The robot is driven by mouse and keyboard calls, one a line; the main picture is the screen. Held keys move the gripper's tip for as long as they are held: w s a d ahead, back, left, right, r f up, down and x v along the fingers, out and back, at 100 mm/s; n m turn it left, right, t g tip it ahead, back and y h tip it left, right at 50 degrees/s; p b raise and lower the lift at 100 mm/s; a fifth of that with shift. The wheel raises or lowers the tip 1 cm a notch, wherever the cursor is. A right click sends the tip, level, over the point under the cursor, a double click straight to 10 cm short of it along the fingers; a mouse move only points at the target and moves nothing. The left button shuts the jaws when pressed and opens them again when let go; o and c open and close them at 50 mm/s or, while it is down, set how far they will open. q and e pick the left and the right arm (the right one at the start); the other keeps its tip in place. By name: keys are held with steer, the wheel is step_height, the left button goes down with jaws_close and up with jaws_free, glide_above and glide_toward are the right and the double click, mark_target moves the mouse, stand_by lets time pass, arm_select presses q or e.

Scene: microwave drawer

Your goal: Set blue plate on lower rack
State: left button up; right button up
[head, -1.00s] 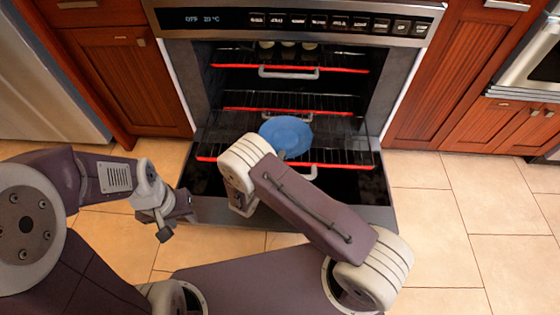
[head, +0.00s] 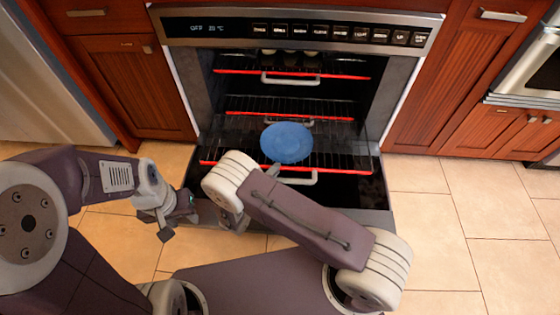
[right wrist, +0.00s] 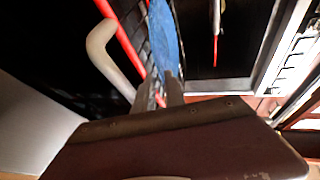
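In the right wrist view the plate (right wrist: 163,35) shows nearly edge-on along the rack's wires. My right gripper (head: 272,168) is at the plate's near left side, partly hidden by its arm. Its fingers (right wrist: 160,92) show apart in the right wrist view, close to the plate's edge, with nothing visibly clamped. My left gripper (head: 172,218) hangs left of the oven door, away from the plate; its finger opening is unclear.
The oven door (head: 350,215) is folded down below the racks. The lower rack has a pale handle (head: 300,179) at its front. A middle rack (head: 325,104) and an upper rack (head: 335,68) sit above. Cabinets flank the oven, and tiled floor lies either side.

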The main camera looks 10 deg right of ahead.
arm_select(q)
step_height(320, 180, up, 2)
steer(key=shift+r+p, duration=0.2)
steer(key=shift+p, duration=0.55)
arm_select(e)
steer(key=v, duration=0.6)
steer(key=shift+s+a, duration=0.1)
